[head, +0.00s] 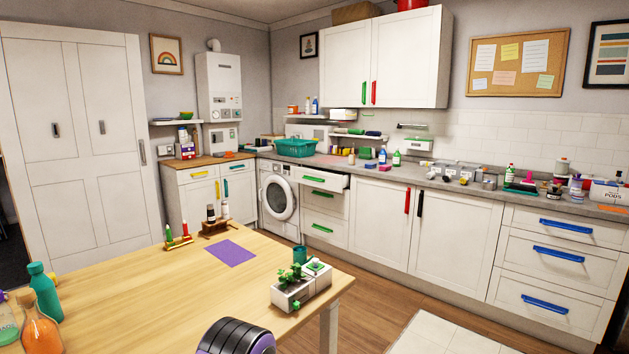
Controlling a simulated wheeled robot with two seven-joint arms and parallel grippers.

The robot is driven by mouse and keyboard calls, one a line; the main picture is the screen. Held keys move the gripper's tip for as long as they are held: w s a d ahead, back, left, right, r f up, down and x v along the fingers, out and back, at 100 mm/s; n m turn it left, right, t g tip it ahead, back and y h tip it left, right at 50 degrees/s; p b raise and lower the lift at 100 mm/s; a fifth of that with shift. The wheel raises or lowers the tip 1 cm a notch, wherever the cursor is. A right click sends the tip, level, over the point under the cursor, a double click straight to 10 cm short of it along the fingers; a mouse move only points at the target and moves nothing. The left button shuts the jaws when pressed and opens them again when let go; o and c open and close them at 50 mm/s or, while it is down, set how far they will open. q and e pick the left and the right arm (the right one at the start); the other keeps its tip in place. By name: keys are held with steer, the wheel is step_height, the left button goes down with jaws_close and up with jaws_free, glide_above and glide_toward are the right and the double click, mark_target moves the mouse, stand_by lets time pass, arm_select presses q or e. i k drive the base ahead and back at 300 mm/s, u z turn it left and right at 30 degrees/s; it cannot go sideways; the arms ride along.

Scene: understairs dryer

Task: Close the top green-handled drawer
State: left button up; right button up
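The top green-handled drawer (335,184) is under the counter, between the washing machine and the white cupboard doors. It is pulled out and stands forward of the drawers below it. Its green handle (314,179) is on the front. The middle green-handled drawer (333,204) and the bottom green-handled drawer (334,233) below it look shut. Neither gripper shows in the head view. A dark ribbed part with purple, likely part of my arm, shows at the bottom edge.
A wooden table (130,290) fills the lower left, with a planter (301,288), a purple mat (230,252) and bottles on it. The washing machine (278,198) stands left of the drawers. Wooden floor (385,280) lies open between table and cabinets; a pale rug (440,335) is at lower right.

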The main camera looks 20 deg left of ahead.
mark_target(335, 182)
steer(key=z, duration=0.15)
steer(key=i, duration=4.65)
steer(key=u, duration=2.75)
steer(key=i, duration=2.15)
steer(key=z, duration=1.45)
